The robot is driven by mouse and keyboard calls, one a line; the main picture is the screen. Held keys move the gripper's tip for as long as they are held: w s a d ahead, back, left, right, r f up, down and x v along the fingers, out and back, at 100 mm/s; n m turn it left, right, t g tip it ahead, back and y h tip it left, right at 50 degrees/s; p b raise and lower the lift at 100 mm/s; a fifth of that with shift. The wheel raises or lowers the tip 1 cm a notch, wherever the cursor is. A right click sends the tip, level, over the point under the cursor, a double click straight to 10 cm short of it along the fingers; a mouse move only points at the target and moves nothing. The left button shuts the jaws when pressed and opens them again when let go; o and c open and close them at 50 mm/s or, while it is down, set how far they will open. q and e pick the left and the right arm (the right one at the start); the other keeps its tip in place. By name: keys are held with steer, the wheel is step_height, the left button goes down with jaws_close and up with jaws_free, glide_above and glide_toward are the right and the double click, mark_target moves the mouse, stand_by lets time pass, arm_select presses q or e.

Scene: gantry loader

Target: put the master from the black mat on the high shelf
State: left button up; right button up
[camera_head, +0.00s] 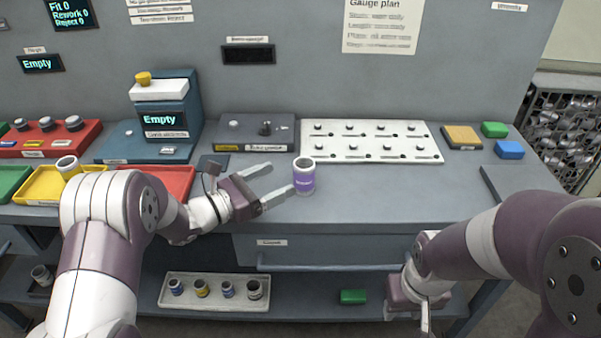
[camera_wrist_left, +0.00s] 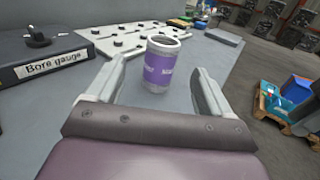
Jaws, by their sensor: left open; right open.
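A grey metal cylinder with a purple labelled band (camera_head: 304,180), which looks like the master, stands upright on the bare grey bench. Its label is too small to read. My left gripper (camera_head: 281,178) is open and level beside it, with its fingers pointing at it. In the left wrist view the cylinder (camera_wrist_left: 160,68) stands upright ahead, between the lines of the open fingers (camera_wrist_left: 158,78), with clear gaps on both sides. My right gripper (camera_head: 424,315) is low at the front, below the bench top, and holds nothing visible. I cannot make out a high shelf for certain.
A dark flat mat (camera_head: 500,182) lies at the bench's right end and looks empty. A white peg board (camera_head: 372,127) and the bore gauge box (camera_head: 255,146) stand behind the cylinder. Coloured trays (camera_head: 45,184) fill the left. A lower shelf holds a tray (camera_head: 214,304) of cylinders.

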mark_target(312, 165)
arm_select(q)
steer(key=p+x, duration=0.1)
steer(key=x, duration=0.9)
steer(key=shift+d+f, duration=0.1)
steer(key=shift+d, duration=0.1)
steer(key=shift+s, duration=0.1)
steer(key=c, duration=1.5)
